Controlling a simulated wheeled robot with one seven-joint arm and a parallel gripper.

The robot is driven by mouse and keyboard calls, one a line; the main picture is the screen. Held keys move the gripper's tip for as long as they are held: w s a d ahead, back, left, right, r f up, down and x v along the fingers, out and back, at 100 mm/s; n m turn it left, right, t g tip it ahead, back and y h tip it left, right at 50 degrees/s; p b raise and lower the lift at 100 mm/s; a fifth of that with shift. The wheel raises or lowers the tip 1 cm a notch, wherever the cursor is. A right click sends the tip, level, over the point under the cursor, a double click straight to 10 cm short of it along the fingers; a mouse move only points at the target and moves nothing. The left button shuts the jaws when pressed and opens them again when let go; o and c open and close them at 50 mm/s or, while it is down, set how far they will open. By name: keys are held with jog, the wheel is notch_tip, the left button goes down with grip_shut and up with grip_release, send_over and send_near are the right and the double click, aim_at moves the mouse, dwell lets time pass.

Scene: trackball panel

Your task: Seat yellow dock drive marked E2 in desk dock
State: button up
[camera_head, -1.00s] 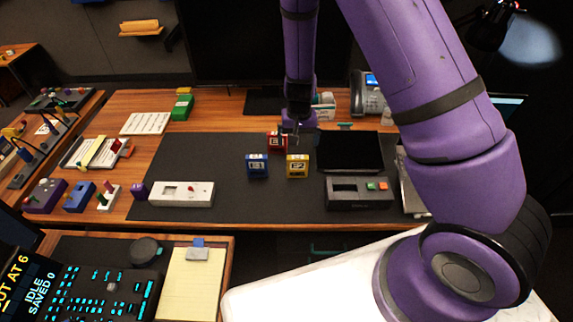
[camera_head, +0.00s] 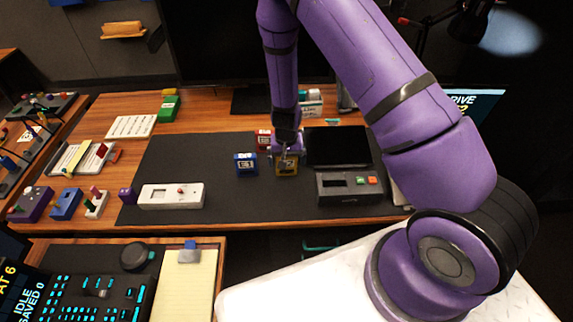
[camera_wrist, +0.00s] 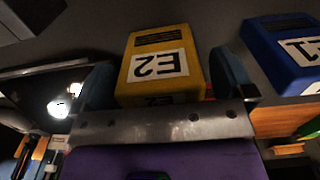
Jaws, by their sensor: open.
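The yellow drive marked E2 (camera_head: 287,168) stands on the dark desk mat, partly covered by my gripper in the head view. In the wrist view the yellow drive (camera_wrist: 158,62) lies between the two fingers of my gripper (camera_wrist: 165,88), its E2 label upside down. My gripper (camera_head: 286,158) is open, with a finger on each side of the drive; I cannot tell whether they touch it.
A blue drive (camera_head: 246,163) stands close on the left, also in the wrist view (camera_wrist: 290,50). A red drive (camera_head: 264,138) stands just behind. A dark flat panel (camera_head: 337,145) is behind the dock. A pale device (camera_head: 171,196) lies front left. Bare mat (camera_head: 190,155) is free at left.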

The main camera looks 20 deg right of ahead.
jog(key=c, duration=0.9)
jog(key=shift+r, duration=0.1)
jog(key=shift+c, duration=0.2)
